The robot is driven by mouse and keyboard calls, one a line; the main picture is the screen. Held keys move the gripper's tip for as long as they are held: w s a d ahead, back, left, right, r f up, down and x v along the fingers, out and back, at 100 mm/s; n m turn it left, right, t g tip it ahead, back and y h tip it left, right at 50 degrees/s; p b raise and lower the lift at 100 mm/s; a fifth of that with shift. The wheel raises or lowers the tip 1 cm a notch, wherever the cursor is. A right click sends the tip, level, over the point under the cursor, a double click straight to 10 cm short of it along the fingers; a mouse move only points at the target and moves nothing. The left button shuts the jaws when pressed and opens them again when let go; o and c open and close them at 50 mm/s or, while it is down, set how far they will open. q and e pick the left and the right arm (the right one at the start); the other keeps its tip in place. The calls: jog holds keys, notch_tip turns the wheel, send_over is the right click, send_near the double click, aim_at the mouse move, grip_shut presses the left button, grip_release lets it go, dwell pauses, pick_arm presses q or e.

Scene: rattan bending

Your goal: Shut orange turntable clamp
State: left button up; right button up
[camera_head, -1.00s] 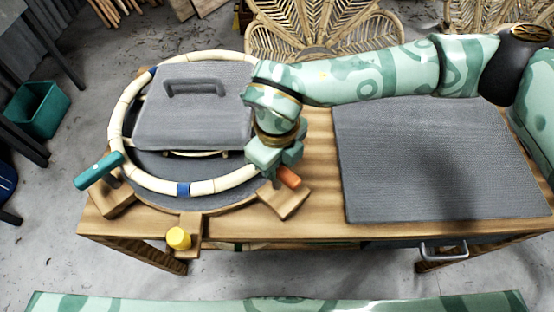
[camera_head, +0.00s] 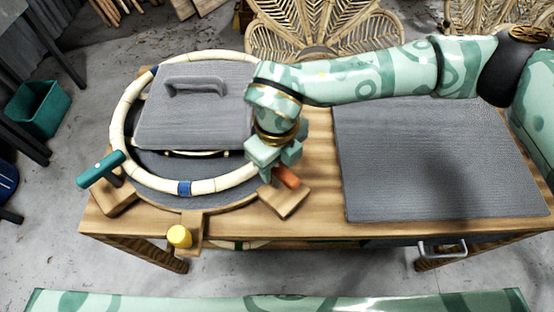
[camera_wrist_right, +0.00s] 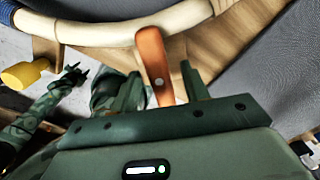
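The orange clamp lever (camera_head: 287,177) sits at the turntable's (camera_head: 213,205) front right, above a wooden block (camera_head: 285,200). My right gripper (camera_head: 274,160) is at this lever. In the right wrist view the orange lever (camera_wrist_right: 153,58) stands between the two fingers of my open right gripper (camera_wrist_right: 161,84). A gap shows between the lever and the right finger; contact with the left finger is unclear. In the head view the gripper hides part of the lever. My left gripper (camera_wrist_right: 76,78) appears small in the right wrist view, its opening unclear.
A pale rattan ring (camera_head: 220,184) circles the turntable around a grey handled plate (camera_head: 195,115). A teal lever (camera_head: 101,169) and a yellow knob (camera_head: 179,237) stand at its edge. A grey mat (camera_head: 435,160) covers the table's (camera_head: 320,190) right side and is bare.

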notch_tip(320, 180, up, 16)
jog(key=p, duration=0.3)
jog(key=shift+r, duration=0.15)
jog(key=shift+p, duration=0.3)
